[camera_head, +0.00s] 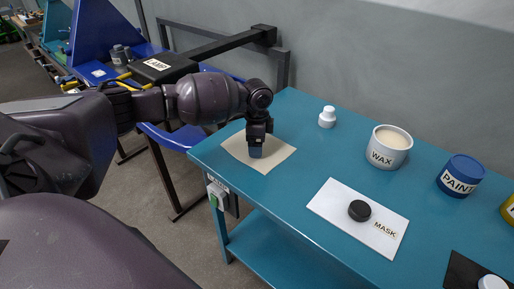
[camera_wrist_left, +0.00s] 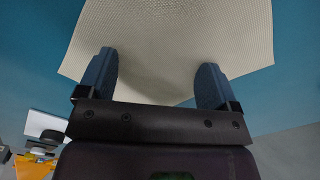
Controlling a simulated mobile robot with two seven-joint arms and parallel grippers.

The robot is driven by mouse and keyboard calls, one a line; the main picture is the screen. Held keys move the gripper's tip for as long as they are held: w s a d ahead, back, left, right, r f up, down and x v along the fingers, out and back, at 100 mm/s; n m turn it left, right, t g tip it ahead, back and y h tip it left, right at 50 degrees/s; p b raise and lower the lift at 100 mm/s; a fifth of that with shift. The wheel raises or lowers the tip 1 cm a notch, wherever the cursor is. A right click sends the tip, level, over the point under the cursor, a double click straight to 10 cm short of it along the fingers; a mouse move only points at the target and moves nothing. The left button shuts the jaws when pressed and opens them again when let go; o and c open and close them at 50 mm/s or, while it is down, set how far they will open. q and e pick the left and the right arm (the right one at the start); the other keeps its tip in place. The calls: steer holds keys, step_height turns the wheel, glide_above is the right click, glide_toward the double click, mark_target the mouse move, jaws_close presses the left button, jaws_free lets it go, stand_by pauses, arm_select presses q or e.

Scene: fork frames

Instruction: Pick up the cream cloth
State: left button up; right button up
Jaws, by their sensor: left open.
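The cream cloth (camera_head: 283,153) lies flat on the left end of the teal table. It fills the upper middle of the left wrist view (camera_wrist_left: 170,30), its weave showing. My left gripper (camera_head: 256,150) points down over the middle of the cloth in the head view. In the left wrist view its two blue-grey fingers (camera_wrist_left: 155,82) are spread apart with the cloth in front of and between them and nothing gripped. I cannot tell whether the fingertips touch the cloth. My right gripper is not in view.
On the teal table (camera_head: 310,102) are a white bottle (camera_head: 327,117), a WAX tin (camera_head: 388,148), a blue PAINT tin (camera_head: 460,176), and a white MASK board (camera_head: 335,197) with a black puck (camera_head: 359,211). A grey wall stands behind. A dark frame (camera_head: 222,43) stands beyond the table's left end.

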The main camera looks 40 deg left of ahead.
arm_select(q)
steer(key=shift+c, duration=0.3)
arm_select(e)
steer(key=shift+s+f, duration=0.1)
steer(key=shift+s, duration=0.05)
arm_select(q)
steer(key=shift+c, duration=2.4)
steer(key=shift+f, duration=0.1)
steer(key=c, duration=0.8)
jaws_close()
step_height(320, 180, up, 12)
steer(key=p, duration=0.8)
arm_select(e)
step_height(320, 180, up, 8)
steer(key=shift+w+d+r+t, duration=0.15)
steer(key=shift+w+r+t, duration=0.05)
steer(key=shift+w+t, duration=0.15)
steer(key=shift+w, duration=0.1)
